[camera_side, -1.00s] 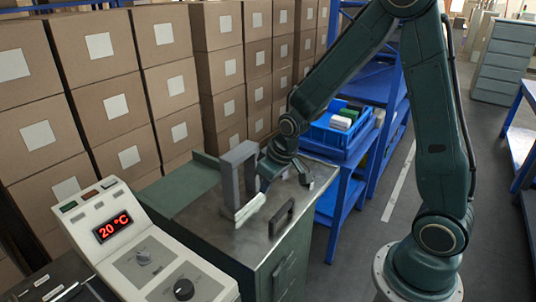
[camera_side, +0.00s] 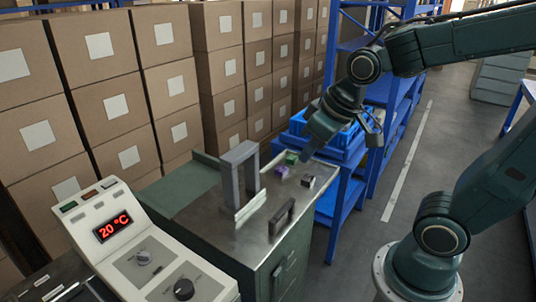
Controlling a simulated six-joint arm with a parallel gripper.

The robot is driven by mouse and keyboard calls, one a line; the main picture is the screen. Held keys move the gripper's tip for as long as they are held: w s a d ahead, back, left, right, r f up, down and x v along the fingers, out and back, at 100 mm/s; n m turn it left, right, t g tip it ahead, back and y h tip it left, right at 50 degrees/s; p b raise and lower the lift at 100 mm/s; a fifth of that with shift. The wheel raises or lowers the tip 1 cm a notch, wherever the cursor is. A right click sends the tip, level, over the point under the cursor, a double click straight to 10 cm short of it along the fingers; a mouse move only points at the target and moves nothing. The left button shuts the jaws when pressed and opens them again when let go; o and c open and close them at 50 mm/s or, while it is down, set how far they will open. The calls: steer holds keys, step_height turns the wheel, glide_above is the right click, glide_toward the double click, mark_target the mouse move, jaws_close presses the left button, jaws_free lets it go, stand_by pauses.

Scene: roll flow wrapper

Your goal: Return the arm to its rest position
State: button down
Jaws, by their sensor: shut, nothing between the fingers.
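My gripper (camera_side: 305,155) is in the camera_side view, up and to the right of the grey arch, in front of the blue bin. It points down and to the left and is shut with nothing in it. It appears to be above the back part of the metal bench top (camera_side: 215,222), though its exact height is hard to judge. My arm reaches in from the right edge of the picture, where part of it is out of frame.
A grey arch (camera_side: 226,178) and a dark handle (camera_side: 282,217) stand on the bench. Small green (camera_side: 291,158), purple (camera_side: 281,171) and dark (camera_side: 308,181) pieces lie near the gripper. A blue bin (camera_side: 352,150) sits behind. A control panel (camera_side: 140,255) reads 20 °C. Stacked cartons (camera_side: 100,106) line the left.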

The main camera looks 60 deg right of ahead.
steer(key=s+r, duration=0.3)
steer(key=s, duration=0.5)
steer(key=shift+s+a+t, duration=0.3)
steer(key=shift+s+a, duration=0.05)
steer(key=shift+a, duration=0.05)
